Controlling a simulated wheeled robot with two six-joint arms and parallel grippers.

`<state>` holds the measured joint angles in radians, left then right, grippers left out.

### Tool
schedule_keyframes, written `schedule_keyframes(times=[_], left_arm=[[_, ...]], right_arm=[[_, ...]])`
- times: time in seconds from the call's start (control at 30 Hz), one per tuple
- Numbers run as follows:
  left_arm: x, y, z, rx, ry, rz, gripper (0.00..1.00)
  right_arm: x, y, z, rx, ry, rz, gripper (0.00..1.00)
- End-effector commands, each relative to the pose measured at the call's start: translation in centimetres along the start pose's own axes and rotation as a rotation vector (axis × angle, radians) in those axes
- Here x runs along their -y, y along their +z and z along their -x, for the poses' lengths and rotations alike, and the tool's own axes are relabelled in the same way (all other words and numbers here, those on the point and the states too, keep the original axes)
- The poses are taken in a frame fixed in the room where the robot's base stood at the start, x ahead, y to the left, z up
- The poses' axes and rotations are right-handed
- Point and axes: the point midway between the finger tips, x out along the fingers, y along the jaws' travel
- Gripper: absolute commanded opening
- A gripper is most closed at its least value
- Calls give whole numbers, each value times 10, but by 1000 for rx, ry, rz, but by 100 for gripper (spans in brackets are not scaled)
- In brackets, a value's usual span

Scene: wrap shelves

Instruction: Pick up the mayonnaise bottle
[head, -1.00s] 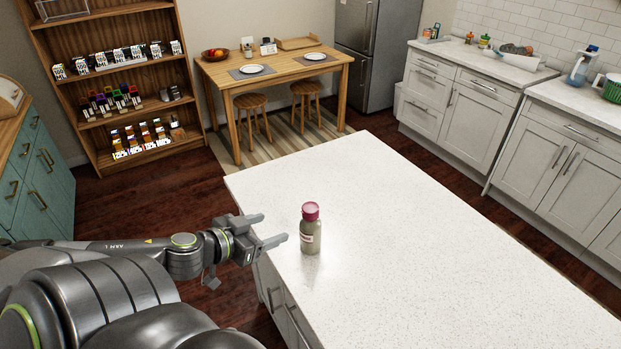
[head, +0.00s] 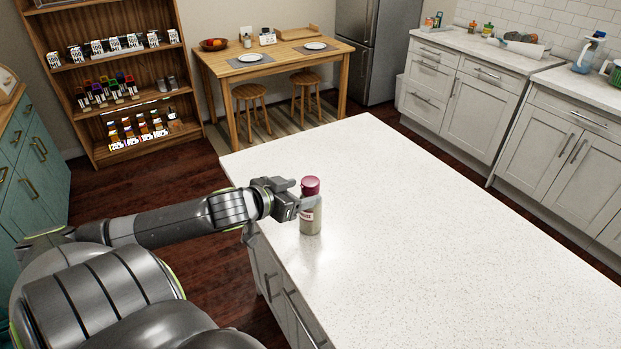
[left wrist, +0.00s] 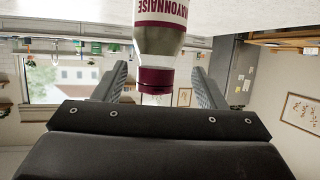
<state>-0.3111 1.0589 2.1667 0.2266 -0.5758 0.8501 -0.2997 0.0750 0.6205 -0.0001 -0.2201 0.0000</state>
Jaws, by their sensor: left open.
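The mayonnaise bottle (head: 311,218) stands upright on the white island counter (head: 420,220), near its left edge. It has a dark red cap and a pale body with a label. My left gripper (head: 303,198) is at the bottle's upper part, with a finger in front of it in the head view. In the left wrist view the bottle (left wrist: 160,38) appears upside down, its cap between the two open fingers (left wrist: 160,88). Gaps show on both sides of the cap, so the fingers seem not to touch it. My right gripper is not in view.
The counter around the bottle is clear. A dining table (head: 222,66) with plates and a fruit bowl stands at the back, beside a stocked wooden shelf (head: 95,27). Grey cabinets (head: 480,105) line the right side.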

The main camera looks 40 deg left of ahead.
Motion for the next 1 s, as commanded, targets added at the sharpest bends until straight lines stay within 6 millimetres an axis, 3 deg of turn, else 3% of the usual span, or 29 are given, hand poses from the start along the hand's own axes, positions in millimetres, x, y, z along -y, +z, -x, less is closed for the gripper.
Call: schedule_keyframes(times=[0.17,0.5,0.83,1.0], left_arm=[[-1,-2,-9,-3,-1,3,65],[-4,-6,-47,-2,-1,4,65],[-4,-6,-53,1,0,-1,65],[-4,-6,-53,1,0,-1,45]], right_arm=[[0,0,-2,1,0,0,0],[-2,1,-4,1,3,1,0],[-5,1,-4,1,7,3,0],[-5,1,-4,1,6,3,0]])
